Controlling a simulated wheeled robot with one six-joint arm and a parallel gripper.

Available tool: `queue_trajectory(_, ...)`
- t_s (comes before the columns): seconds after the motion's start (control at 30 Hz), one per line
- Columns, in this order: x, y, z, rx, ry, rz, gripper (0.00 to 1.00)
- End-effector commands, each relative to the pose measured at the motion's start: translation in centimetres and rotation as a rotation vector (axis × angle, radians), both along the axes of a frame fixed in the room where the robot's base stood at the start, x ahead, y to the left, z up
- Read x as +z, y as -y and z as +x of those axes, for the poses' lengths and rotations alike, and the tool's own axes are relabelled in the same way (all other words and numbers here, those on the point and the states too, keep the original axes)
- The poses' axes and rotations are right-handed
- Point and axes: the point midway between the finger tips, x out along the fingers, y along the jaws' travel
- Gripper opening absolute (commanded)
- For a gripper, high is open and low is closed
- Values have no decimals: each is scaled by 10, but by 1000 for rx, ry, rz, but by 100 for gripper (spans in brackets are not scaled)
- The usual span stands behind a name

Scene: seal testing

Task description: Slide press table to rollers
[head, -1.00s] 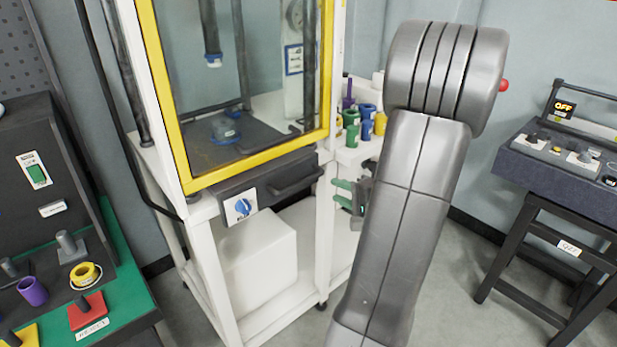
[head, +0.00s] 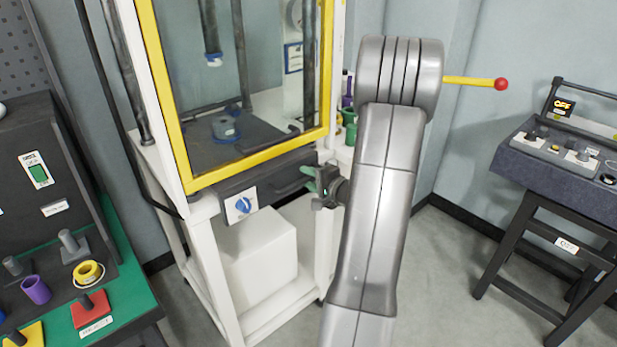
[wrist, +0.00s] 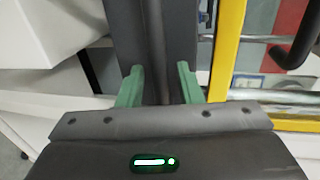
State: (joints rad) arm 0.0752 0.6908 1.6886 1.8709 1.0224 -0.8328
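The press (head: 172,110) has a yellow-framed window and white legs. Its dark press table (head: 205,152) shows through the window, with a round grey-blue part (head: 225,128) on it. The table's dark front panel (head: 265,183) carries a bar handle below the window. My gripper (head: 312,186) has green fingers and is at the right end of this handle. In the wrist view, the fingers (wrist: 160,88) are spread, with a dark bar and the dark panel (wrist: 172,30) between or behind them. Contact cannot be told. I cannot make out the rollers.
A blue knob (head: 243,205) sits on the panel's left. A yellow lever with a red ball (head: 500,84) sticks out right of my arm. A bench with coloured parts (head: 90,285) stands at left, a console (head: 575,160) at right. Green cups (head: 350,130) stand behind my arm.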

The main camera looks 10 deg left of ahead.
Motion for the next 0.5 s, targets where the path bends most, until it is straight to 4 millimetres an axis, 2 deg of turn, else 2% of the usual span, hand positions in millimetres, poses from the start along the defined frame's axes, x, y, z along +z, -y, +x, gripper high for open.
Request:
queue_trajectory(0.37, -1, -4, 3, 0, 1, -1, 33)
queue_trajectory(0.4, -1, -4, 3, 0, 1, -1, 31)
queue_trajectory(0.5, -1, -4, 3, 0, 1, -1, 11)
